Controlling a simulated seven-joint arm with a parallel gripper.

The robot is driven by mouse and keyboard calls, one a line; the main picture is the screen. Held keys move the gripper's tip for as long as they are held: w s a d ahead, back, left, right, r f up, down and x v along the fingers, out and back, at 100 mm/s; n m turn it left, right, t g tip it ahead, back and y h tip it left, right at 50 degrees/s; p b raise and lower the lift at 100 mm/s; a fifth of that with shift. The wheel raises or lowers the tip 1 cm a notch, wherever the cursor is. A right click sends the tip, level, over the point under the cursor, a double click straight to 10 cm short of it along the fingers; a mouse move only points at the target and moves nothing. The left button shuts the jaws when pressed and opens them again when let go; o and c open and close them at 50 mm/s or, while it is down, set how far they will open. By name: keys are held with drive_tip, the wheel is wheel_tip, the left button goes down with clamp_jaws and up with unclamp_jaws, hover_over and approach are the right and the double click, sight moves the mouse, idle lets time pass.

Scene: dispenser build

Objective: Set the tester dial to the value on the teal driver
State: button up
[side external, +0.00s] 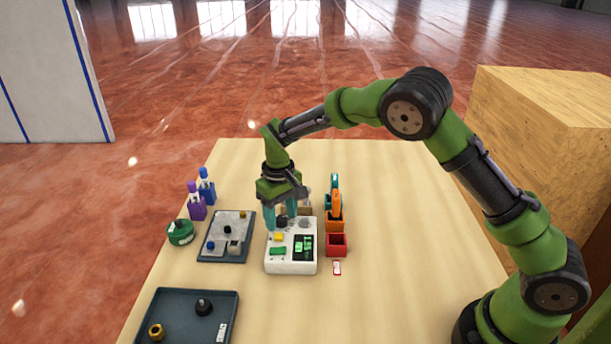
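The white tester (292,266) stands on the table in the middle of the side external view. Its top shows a dark dial (282,222) at the back left, a yellow button (278,237), a green piece (278,251) and a dark screen with green digits (303,246). My gripper (281,218) points down over the tester's back left corner, with teal fingers on either side of the dial. Whether they touch the dial is unclear. The teal driver (334,180) stands upright in a holder, behind an orange driver (337,202). Its value cannot be read.
A red bin (336,252) and a small red-and-white tag (337,268) are right of the tester. A grey tray (213,256) with small parts, a green round container (180,238) and purple and blue bottles are left. A dark tray (178,333) lies front left. Table right is clear.

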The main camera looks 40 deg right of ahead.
clamp_jaws()
drive_tip(key=m, duration=0.4)
drive_tip(key=shift+m, duration=2.3)
unclamp_jaws()
